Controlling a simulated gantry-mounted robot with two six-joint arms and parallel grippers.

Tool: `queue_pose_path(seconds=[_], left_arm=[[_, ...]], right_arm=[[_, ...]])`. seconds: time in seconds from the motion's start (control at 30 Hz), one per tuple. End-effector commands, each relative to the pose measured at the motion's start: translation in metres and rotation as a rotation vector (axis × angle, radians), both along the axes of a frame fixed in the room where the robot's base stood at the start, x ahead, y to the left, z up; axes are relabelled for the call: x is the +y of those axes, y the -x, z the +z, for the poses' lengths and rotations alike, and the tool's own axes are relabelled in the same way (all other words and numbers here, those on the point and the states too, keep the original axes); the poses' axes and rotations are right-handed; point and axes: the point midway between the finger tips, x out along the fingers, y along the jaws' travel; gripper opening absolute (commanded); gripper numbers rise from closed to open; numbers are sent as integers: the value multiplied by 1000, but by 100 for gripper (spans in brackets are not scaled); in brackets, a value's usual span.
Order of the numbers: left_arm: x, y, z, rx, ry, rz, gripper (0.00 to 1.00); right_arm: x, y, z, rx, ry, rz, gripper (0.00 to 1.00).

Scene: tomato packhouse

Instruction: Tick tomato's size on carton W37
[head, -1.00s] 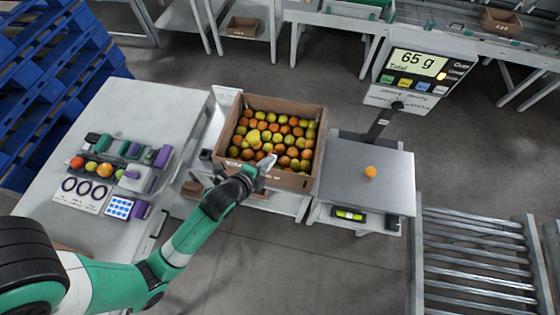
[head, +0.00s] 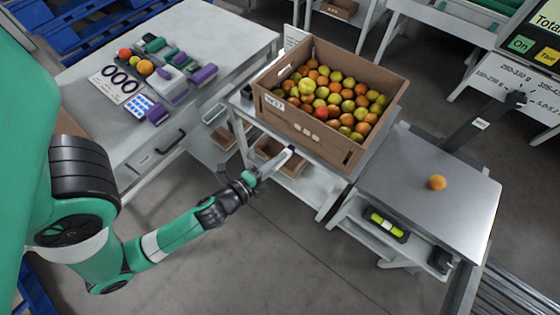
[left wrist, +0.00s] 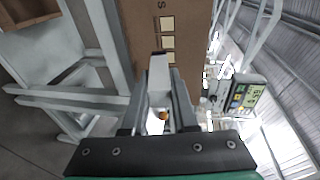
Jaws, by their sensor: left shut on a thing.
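The brown carton (head: 328,145) is full of red, orange and yellow-green tomatoes. Its near side has a white label (head: 274,100), apparently W37, and a row of small pale boxes (head: 308,131). These size boxes also show in the left wrist view (left wrist: 167,42), beyond the fingertips. My left gripper (head: 277,162) is in front of and below that side, apart from it. It is shut on a slim pale thing, apparently a marker (left wrist: 160,72), largely hidden by the fingers. A single orange tomato (head: 437,183) rests on the scale plate (head: 410,200). My right gripper is not in view.
The side table (head: 215,40) at the upper left holds tomatoes, a ring gauge card (head: 119,79) and several purple and green items. The scale display (head: 535,40) is partly cut off. Open trays sit on a shelf below the carton. Floor in front is clear.

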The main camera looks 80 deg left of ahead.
Motion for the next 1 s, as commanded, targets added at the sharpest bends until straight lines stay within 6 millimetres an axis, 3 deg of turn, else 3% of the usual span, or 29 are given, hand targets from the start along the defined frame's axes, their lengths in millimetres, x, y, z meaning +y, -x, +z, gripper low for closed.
queue_pose_path(seconds=[0.5,1.0], left_arm=[[28,-36,4,1,0,2,0],[35,-47,0,1,1,0,0]], right_arm=[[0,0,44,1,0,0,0],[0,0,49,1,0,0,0]])
